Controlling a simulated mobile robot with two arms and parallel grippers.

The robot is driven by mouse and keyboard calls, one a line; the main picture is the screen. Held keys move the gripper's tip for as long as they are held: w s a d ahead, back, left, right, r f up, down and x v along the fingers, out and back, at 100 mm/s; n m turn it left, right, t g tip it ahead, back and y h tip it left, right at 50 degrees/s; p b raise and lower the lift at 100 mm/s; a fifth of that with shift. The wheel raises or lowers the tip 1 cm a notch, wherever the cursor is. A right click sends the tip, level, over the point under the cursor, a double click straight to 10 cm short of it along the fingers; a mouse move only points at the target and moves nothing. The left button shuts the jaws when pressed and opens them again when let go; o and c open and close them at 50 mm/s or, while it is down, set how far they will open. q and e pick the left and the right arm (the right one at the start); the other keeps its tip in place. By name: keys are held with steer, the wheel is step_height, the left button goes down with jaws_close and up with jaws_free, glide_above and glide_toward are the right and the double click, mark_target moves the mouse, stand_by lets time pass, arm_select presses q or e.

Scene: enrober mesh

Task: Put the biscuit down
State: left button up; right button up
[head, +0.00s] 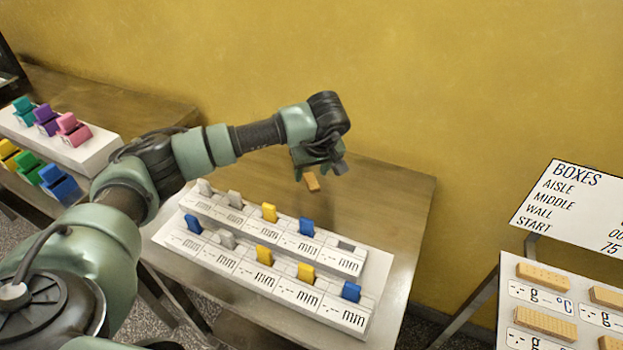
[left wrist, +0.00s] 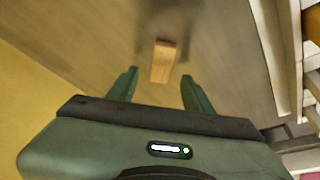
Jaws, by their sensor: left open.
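The biscuit (head: 312,182), a small tan block, shows just below my left gripper (head: 322,165), over the bare wooden table (head: 375,205) behind the racks. In the left wrist view the biscuit (left wrist: 163,62) lies just beyond and between the two green fingertips of my left gripper (left wrist: 158,76). The fingers are apart, with a gap on each side of the biscuit. I cannot tell whether the biscuit rests on the table or is a little above it. My right gripper is not in view.
The yellow wall (head: 430,90) is behind the table. At the right, a white board (head: 510,300) bears several biscuits. Coloured clips stand on a white stand (head: 95,150) at left.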

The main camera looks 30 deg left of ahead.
arm_select(q)
steer(key=shift+x, duration=0.9)
steer(key=c, duration=1.1)
